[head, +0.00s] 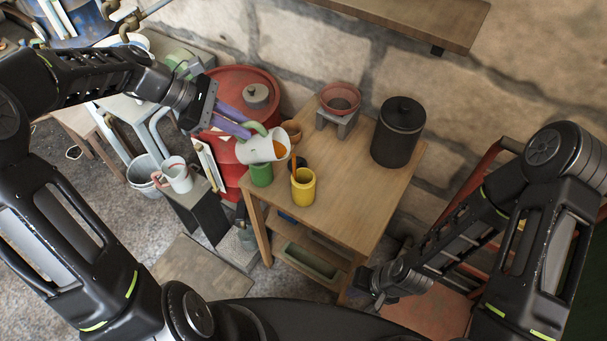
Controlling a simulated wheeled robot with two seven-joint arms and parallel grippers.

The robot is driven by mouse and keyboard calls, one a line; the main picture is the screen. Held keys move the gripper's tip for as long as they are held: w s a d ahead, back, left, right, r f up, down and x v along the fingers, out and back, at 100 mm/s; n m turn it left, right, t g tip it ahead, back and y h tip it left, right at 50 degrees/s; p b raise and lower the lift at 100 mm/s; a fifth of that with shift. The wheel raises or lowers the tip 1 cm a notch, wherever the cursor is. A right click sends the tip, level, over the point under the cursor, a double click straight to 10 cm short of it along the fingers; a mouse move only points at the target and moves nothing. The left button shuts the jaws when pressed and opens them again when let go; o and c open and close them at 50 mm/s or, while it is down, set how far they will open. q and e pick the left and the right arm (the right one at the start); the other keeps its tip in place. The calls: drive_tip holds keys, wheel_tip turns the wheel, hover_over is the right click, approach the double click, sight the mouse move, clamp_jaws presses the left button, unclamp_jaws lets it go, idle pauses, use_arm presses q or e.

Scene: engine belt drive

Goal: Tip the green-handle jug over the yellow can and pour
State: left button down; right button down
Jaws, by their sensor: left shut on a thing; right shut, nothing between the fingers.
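The white jug (257,151) with the green handle (257,129) is tipped to the right, its mouth showing orange contents. My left gripper (247,128), with purple fingers, is shut on the jug's handle and holds it above the table. The yellow can (303,192) stands upright on the table, below and right of the jug's mouth. A thin orange streak runs from the mouth down to the can's opening. The can's inside is too small to judge. My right gripper (362,287) is shut and empty, low by the table's front right.
A green cup (261,175) stands under the jug, left of the can. An orange-brown cup (292,129) is behind. A red bowl (340,96) sits on a grey stand, beside a black lidded canister (399,133). The wooden table's (355,205) front right is clear.

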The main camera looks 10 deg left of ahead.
sight(269, 133)
use_arm(q)
drive_tip(key=shift+d+y, duration=0.25)
drive_tip(key=shift+y, duration=0.05)
idle(0.4)
drive_tip(key=shift+d+y+p, duration=0.75)
drive_tip(key=shift+y+p, duration=0.05)
drive_tip(key=shift+p, duration=0.25)
idle(0.5)
drive_tip(key=shift+d+f+y+p, duration=0.1)
drive_tip(key=shift+d+y+p, duration=0.8)
drive_tip(key=shift+d, duration=0.5)
drive_tip(key=shift+d+m, duration=0.15)
drive_tip(key=shift+m, duration=0.15)
drive_tip(key=shift+d+f, duration=0.1)
drive_tip(key=shift+d, duration=0.05)
drive_tip(key=shift+d+y+p, duration=0.2)
drive_tip(key=shift+y+p, duration=0.1)
drive_tip(key=shift+p, duration=0.1)
